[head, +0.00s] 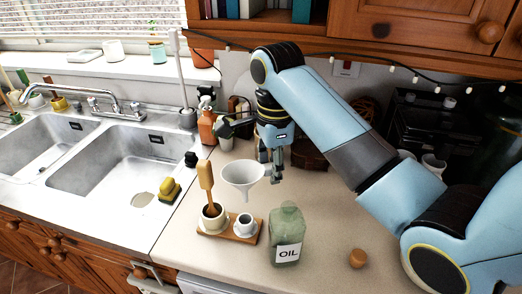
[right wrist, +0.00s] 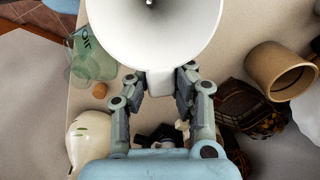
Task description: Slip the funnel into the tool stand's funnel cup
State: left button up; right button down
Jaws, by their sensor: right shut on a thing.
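The white funnel (head: 243,173) is upright, wide mouth up, and its stem points down just above the small white cup in the head view. My right gripper (head: 273,178) is shut on it from behind and right. In the right wrist view the funnel (right wrist: 155,35) fills the top middle, with the fingers (right wrist: 158,85) on either side of its neck. The tool stand (head: 243,239) is a wooden board with two cups. The small white right cup (head: 245,228) looks empty. The left cup (head: 212,219) holds a wooden spatula (head: 206,183). My left gripper is not visible.
A green glass oil bottle (head: 286,225) stands close to the stand's right, with a cork (head: 357,259) farther right. A yellow sponge (head: 169,190) lies by the sink (head: 125,160) at left. An orange soap bottle (head: 207,127) stands behind. The front right counter is mostly clear.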

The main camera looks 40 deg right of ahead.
jog(key=shift+w+a, duration=0.25)
jog(key=shift+s+r, duration=0.2)
jog(key=shift+s, duration=0.4)
jog(key=shift+w+t, duration=0.15)
jog(key=shift+t, duration=0.25)
jog(key=shift+f+t+h, duration=0.2)
jog(key=shift+t+h, duration=0.1)
jog(key=shift+t, duration=0.2)
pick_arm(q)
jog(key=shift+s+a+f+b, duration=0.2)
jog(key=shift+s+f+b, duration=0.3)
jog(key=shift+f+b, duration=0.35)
pick_arm(e)
notch_tip(320, 180, down, 5)
jog(key=shift+f, duration=0.2)
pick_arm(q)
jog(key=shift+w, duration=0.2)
pick_arm(e)
jog(key=shift+f, duration=0.35)
